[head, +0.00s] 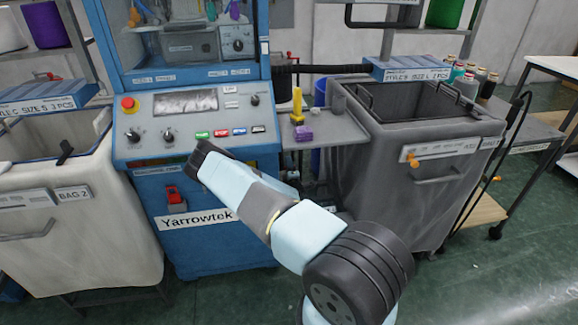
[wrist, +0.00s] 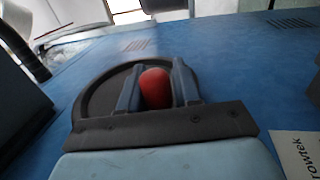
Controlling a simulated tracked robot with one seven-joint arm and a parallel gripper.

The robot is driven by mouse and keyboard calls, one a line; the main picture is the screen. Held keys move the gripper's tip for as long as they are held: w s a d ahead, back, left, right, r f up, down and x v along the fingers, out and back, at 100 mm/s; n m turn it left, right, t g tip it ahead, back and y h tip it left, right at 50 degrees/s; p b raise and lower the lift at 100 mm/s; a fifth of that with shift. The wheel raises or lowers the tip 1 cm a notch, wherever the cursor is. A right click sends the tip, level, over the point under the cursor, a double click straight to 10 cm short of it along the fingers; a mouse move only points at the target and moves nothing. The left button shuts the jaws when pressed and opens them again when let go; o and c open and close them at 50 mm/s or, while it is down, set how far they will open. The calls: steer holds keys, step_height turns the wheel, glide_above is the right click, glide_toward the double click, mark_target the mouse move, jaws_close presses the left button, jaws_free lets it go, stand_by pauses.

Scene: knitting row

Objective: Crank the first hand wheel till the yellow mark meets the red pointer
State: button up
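In the wrist view, the hand wheel shows as a dark round disc (wrist: 92,92) on the blue machine front. Its red knob (wrist: 155,88) stands between the two grey-blue fingers of my gripper (wrist: 157,92). The fingers flank the knob closely on both sides and look closed on it. In the head view, my gripper (head: 198,158) is at the blue machine (head: 215,255), below its control panel, and hides the wheel behind it. I cannot make out a yellow mark or a red pointer in either view.
A small red-and-black fitting (head: 174,195) sits on the machine front above the Yarrowtek label (head: 185,220). The panel carries a red stop button (head: 128,103) and several knobs. A white bag bin (head: 75,240) stands left, a grey bin (head: 420,205) right. A shelf (head: 340,130) holds yellow and purple items.

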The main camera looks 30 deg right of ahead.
jaws_close()
steer(key=shift+a+f, duration=0.1)
steer(key=shift+a, duration=0.05)
stand_by(0.6)
